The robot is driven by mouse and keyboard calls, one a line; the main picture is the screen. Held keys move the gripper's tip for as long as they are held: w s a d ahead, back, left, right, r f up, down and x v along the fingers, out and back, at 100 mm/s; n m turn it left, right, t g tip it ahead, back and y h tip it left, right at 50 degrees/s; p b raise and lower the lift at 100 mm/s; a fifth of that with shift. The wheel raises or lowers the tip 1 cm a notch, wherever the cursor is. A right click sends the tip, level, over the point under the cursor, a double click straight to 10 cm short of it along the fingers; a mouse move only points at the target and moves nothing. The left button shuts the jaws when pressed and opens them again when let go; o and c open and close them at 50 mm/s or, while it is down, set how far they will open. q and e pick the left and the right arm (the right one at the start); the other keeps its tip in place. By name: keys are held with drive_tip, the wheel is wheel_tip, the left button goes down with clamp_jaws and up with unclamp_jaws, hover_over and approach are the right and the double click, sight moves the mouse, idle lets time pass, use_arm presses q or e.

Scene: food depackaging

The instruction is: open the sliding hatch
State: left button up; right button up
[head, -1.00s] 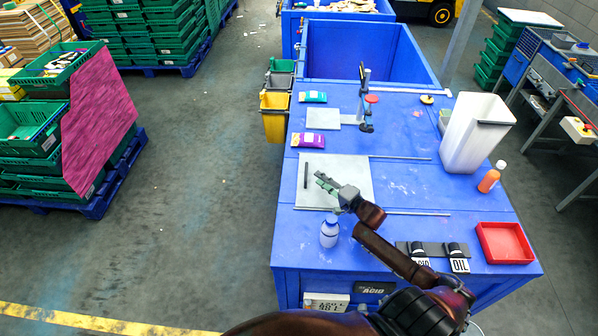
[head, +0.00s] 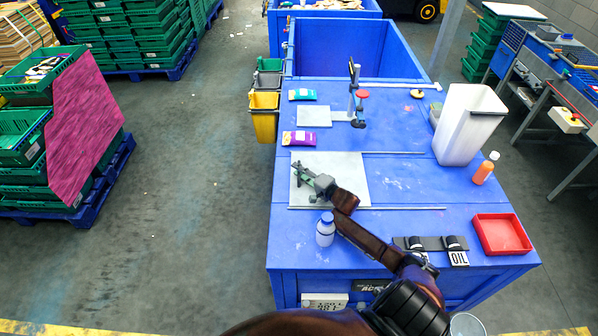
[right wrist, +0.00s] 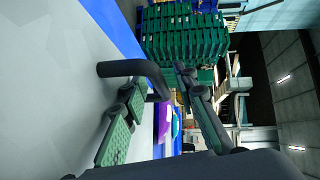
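The sliding hatch is a pale grey panel (head: 345,172) set in the blue table top between two thin rails. Its dark bar handle (right wrist: 125,68) stands near the panel's left side and shows as a bent black bar in the right wrist view. My right gripper (head: 305,174) is over the left part of the panel, at the handle. In the right wrist view its green-padded fingers (right wrist: 165,115) are apart, with the handle's bent end between or just beyond them. I cannot tell whether they touch it. My left gripper is not in view.
A white bottle with a blue cap (head: 326,229) stands close in front of the panel. Purple (head: 299,138) and teal (head: 302,95) packets lie behind it. A white bin (head: 468,125), orange bottle (head: 485,168) and red tray (head: 502,235) are at the right.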

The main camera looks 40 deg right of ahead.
drive_tip(key=shift+c, duration=0.3)
drive_tip(key=c, duration=0.3)
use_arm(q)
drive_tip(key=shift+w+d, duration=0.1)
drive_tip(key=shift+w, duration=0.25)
use_arm(e)
clamp_jaws()
